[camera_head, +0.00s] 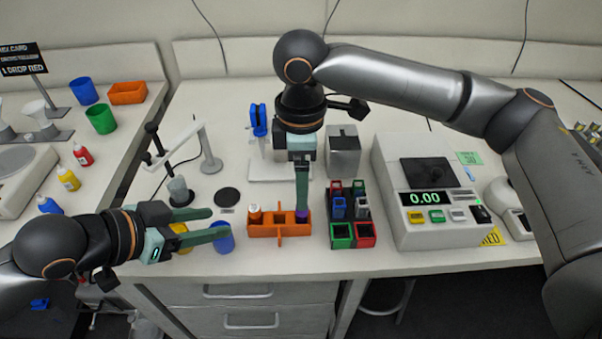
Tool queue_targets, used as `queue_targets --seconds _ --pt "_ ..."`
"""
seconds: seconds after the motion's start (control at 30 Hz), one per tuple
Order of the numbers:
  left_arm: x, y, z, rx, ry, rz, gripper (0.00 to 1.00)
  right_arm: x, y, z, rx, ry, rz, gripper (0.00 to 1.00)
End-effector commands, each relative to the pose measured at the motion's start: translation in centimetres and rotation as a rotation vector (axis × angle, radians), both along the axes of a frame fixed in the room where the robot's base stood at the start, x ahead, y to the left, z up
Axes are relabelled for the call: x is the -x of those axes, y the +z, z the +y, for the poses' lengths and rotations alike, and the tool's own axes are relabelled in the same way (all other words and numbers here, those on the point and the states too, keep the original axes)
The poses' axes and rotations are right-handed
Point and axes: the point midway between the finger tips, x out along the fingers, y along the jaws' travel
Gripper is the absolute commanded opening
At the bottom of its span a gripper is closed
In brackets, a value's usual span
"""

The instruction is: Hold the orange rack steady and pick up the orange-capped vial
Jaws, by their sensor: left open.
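The orange rack (265,231) stands on the bench near its front edge. The orange-capped vial (255,213) stands upright in the rack's left part. My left gripper (222,223) is open, its fingers pointing right, to the left of the rack and apart from it. My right gripper (302,208) points down at the rack's right end, beside or around a purple-topped item (303,215). Its fingers overlap in this view, so I cannot tell whether they grip the rack or the purple item.
A blue cup (222,243) and a yellow item (181,240) are close to my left fingers. A block of coloured holders (342,236) stands right of the rack. A scale (430,228) is farther right. A dark disc (228,196) lies behind the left gripper.

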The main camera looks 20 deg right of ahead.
Motion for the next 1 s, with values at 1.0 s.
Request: queue_targets --seconds 1.0 --pt "0.0 0.0 0.0 0.000 0.000 0.000 0.50 0.0 -11.6 0.0 -0.001 -0.004 0.002 0.81"
